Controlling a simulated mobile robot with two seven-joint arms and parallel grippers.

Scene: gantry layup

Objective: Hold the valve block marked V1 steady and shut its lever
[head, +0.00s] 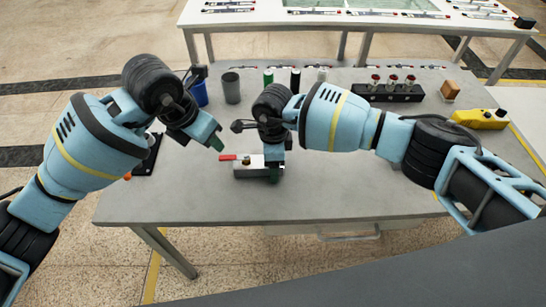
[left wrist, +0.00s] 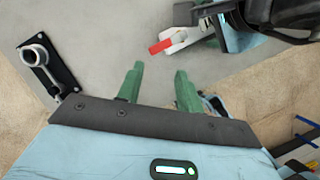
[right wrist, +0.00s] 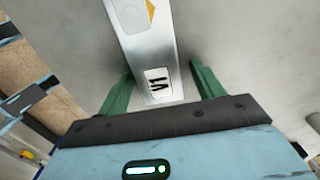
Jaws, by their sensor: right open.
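The valve block (head: 246,172) is a pale metal block on the grey table, below the middle of the head view. Its V1 label (right wrist: 158,84) shows in the right wrist view. The red lever (head: 228,157) sticks out to the left at the block's top; it also shows in the left wrist view (left wrist: 160,47). My right gripper (head: 273,172) is down at the block's right end, its fingers (right wrist: 160,90) open on either side with gaps visible. My left gripper (head: 216,144) is open and empty (left wrist: 157,88), above the table and short of the lever.
A black plate with a metal fitting (left wrist: 45,65) lies to the left. Cups and bottles (head: 232,88) stand behind, with a black rack of red-topped valves (head: 385,92), a wooden block (head: 450,90) and a yellow case (head: 480,119) at right. The table's front is clear.

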